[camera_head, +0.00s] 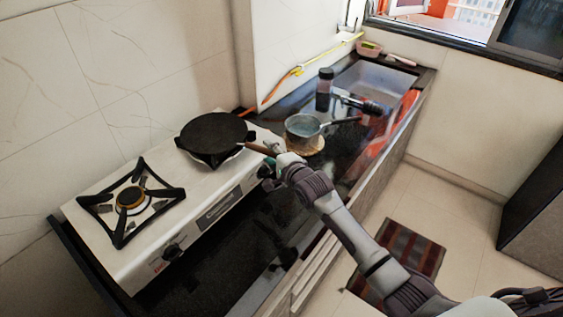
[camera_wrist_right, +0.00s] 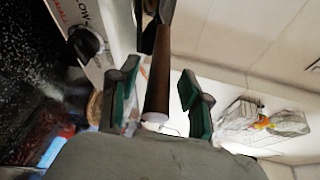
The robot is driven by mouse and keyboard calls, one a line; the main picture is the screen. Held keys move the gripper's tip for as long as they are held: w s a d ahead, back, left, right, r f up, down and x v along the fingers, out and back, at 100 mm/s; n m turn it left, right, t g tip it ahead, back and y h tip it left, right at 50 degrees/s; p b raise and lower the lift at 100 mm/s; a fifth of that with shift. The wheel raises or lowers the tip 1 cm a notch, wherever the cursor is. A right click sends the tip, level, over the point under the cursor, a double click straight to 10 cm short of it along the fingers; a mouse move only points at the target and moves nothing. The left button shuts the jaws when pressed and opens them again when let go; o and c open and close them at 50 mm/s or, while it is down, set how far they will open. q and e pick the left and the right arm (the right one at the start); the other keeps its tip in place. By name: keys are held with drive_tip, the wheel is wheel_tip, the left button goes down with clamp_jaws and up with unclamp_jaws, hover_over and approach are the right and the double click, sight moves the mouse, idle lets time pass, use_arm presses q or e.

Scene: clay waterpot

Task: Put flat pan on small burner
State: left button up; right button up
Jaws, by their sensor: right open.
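The black flat pan (camera_head: 213,131) sits on the right-hand burner of the white two-burner stove (camera_head: 197,187). Its brown handle (camera_head: 258,149) points right toward my right gripper (camera_head: 270,169). In the right wrist view the handle (camera_wrist_right: 158,78) runs between the two green-padded fingers of this gripper (camera_wrist_right: 158,95). The fingers are open, with a gap on both sides of the handle. The left-hand burner (camera_head: 131,198) is bare, with a brass cap and a black pan support. The burner under the pan is mostly hidden. My left gripper is not in view.
A small pot (camera_head: 302,129) stands on a round wooden board (camera_head: 315,146) right of the stove. A dark jar (camera_head: 324,89) and a sink (camera_head: 375,80) are farther back. A stove knob shows in the wrist view (camera_wrist_right: 86,41). A striped mat (camera_head: 412,249) lies on the floor.

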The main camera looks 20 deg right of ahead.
drive_tip(key=b+v, duration=0.1)
drive_tip(key=v, duration=0.9)
drive_tip(key=shift+s+r, duration=0.15)
drive_tip(key=shift+s, duration=0.25)
